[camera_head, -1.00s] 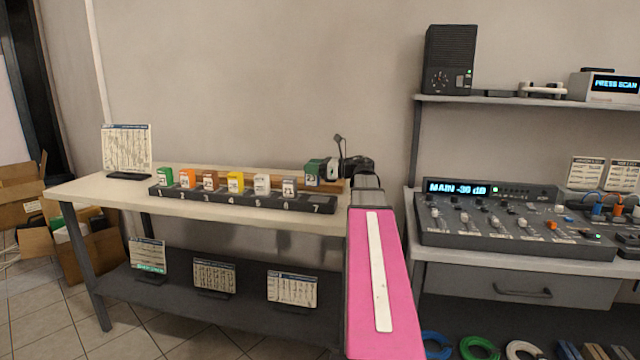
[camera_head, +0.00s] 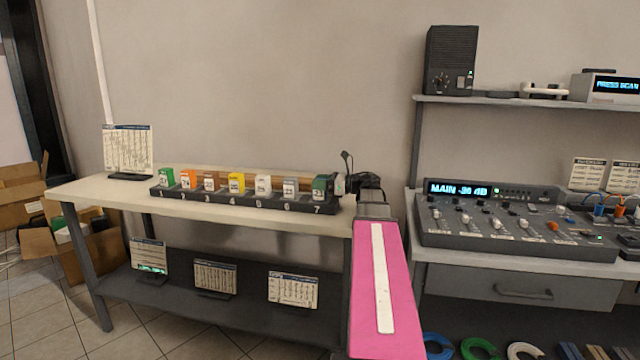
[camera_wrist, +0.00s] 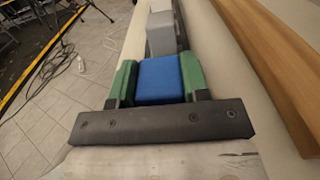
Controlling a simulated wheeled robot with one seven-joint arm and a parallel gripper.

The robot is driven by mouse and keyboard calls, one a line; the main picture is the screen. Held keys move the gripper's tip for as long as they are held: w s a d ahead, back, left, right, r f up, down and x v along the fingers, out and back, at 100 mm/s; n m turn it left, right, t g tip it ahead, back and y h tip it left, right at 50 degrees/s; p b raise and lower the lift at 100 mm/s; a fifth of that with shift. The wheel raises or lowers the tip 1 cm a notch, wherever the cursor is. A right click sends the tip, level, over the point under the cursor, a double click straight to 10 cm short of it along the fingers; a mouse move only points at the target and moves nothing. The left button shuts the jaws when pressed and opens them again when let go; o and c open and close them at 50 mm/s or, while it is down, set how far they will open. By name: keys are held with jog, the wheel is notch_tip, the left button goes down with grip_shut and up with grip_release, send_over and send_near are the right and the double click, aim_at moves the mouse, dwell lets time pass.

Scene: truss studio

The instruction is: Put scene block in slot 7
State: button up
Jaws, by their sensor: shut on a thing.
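Slots 1 to 6 each hold a labelled block, such as the yellow block (camera_head: 236,183) in slot 4.
The rack stands on a light-topped table (camera_head: 110,193) with a wooden rail (camera_head: 240,174) behind it. A sign card (camera_head: 128,150) stands at the left end. A mixer desk (camera_head: 515,222) is to the right.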

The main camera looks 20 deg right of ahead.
jog(key=o, duration=1)
jog(key=shift+f, duration=0.1)
jog(key=shift+c, duration=0.2)
jog(key=v, duration=1.2)
jog(key=shift+s, duration=0.1)
